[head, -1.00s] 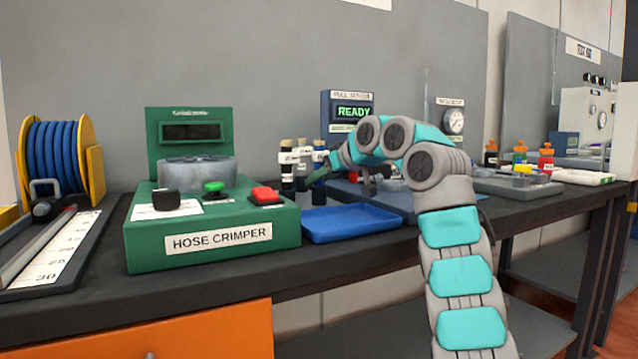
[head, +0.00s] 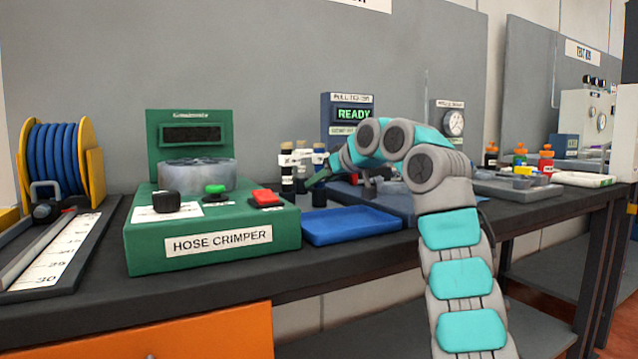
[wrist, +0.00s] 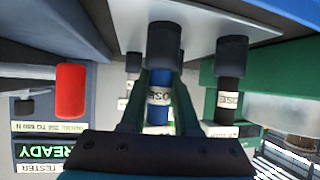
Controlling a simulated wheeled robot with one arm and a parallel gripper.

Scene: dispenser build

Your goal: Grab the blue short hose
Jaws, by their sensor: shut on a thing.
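The blue short hose (wrist: 157,108) is in the middle of the wrist view, with a white label around it and a dark grey fitting at its far end. My gripper (wrist: 159,85) is shut on it, one green finger on each side. In the head view my gripper (head: 312,181) is at the group of upright hoses behind the blue tray, and it partly hides them.
The green hose crimper (head: 212,228) is left of the hoses, and the blue tray (head: 350,226) lies in front of them. The pull tester (head: 347,112) stands behind. A hose reel (head: 60,157) is at the far left. A red cylinder (wrist: 71,91) shows in the wrist view.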

